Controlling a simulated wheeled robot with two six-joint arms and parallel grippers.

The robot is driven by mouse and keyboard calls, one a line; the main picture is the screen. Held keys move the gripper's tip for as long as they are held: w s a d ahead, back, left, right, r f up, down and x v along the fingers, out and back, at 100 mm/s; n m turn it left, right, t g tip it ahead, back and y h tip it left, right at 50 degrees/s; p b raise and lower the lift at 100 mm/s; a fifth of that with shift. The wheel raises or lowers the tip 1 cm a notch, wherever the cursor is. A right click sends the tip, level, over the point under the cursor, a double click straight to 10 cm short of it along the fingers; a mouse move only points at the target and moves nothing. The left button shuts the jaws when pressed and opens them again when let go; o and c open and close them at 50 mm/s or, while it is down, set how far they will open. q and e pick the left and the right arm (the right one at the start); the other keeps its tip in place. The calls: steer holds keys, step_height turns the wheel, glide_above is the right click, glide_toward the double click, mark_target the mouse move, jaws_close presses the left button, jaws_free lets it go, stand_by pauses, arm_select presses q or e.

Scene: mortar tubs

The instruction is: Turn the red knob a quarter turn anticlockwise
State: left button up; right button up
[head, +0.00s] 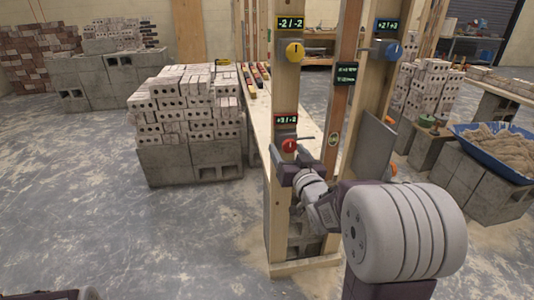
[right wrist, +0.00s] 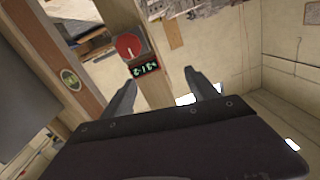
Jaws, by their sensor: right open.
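The red knob (head: 289,145) sits on the front wooden post, below a small display (head: 286,120). In the right wrist view the red knob (right wrist: 130,46) shows a pale pointer line, with the display (right wrist: 146,69) beside it. My right gripper (head: 296,156) is in front of the post, close to the knob. In the right wrist view its two fingers (right wrist: 160,82) are spread with nothing between them, and the knob lies beyond the fingertips. I cannot tell the exact gap to the knob.
A yellow knob (head: 295,50) is higher on the same post, and a blue knob (head: 393,51) is on the right post. A wooden bench (head: 262,122) runs behind. Bricks on grey blocks (head: 190,165) stand left. A blue tub (head: 468,138) is at right. Floor at left is clear.

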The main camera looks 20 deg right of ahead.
steer(key=h+b, duration=0.1)
steer(key=b, duration=0.2)
glide_toward(290, 147)
steer(key=w+a+r, duration=0.1)
steer(key=a, duration=0.1)
steer(key=shift+d+b, duration=0.5)
steer(key=shift+d, duration=0.5)
arm_select(q)
step_height(290, 147, down, 6)
steer(key=b, duration=0.1)
steer(key=shift+w+f, duration=0.2)
steer(key=shift+w, duration=0.05)
arm_select(e)
steer(key=shift+m+h, duration=0.3)
steer(key=shift+m, duration=0.2)
steer(key=x, duration=0.5)
steer(key=f+x, duration=0.1)
steer(key=x, duration=0.2)
arm_select(q)
steer(key=shift+a, duration=0.1)
arm_select(e)
steer(key=c, duration=1.4)
